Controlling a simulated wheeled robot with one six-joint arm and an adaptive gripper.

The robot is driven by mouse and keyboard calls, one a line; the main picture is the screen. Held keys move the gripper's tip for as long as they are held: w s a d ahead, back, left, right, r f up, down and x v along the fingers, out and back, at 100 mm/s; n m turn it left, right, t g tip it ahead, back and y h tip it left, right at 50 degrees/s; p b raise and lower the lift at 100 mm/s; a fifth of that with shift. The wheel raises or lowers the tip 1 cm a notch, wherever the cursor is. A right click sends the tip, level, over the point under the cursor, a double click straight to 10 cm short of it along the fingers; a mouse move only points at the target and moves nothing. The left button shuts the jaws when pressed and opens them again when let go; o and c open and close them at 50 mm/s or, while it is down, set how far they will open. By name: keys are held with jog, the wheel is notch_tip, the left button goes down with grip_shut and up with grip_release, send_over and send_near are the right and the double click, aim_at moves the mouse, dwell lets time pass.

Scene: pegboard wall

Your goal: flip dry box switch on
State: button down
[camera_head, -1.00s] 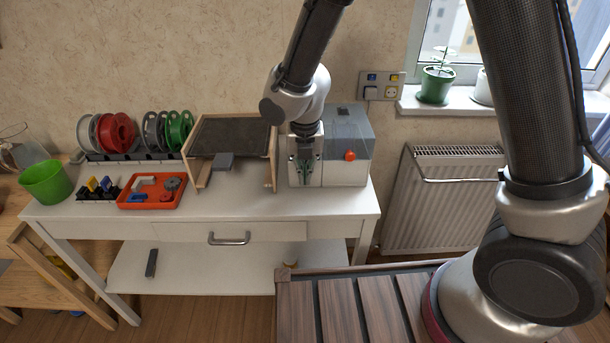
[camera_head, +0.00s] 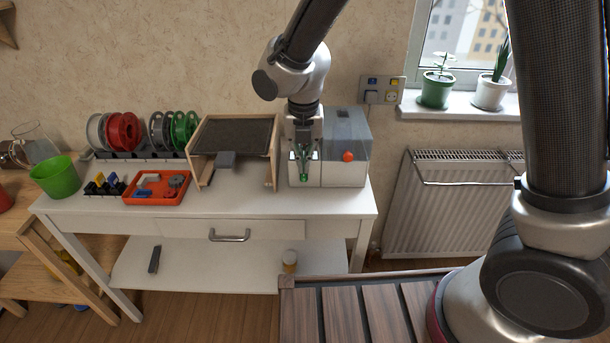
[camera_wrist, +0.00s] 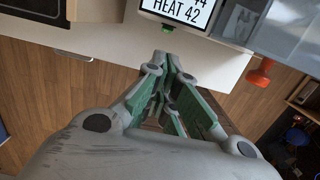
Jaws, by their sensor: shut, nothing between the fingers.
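The dry box (camera_head: 343,170), grey on top with a white lower body and an orange knob (camera_head: 348,156), stands at the right end of the white table. In the wrist view its display (camera_wrist: 182,12) reads "HEAT 42", cut off at the top edge. A small green part (camera_wrist: 168,28), perhaps the switch, shows just below the display. My gripper (camera_head: 304,177) points down in front of the box's left part and hides it. The wrist view shows my gripper (camera_wrist: 167,56) with its fingertips together and empty, close to the green part. I cannot tell whether they touch.
A wooden-framed unit (camera_head: 235,150) with a dark top stands left of the box. Further left are an orange tray (camera_head: 157,199), filament spools (camera_head: 122,132) and a green bucket (camera_head: 56,178). A radiator (camera_head: 447,205) is to the right. Table in front of the box is clear.

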jog(key=shift+w+r, duration=0.2)
jog(key=shift+r, duration=0.45)
jog(key=shift+w+r, duration=0.25)
jog(key=shift+r, duration=0.45)
jog(key=shift+w+r, duration=0.2)
jog(key=shift+r, duration=0.45)
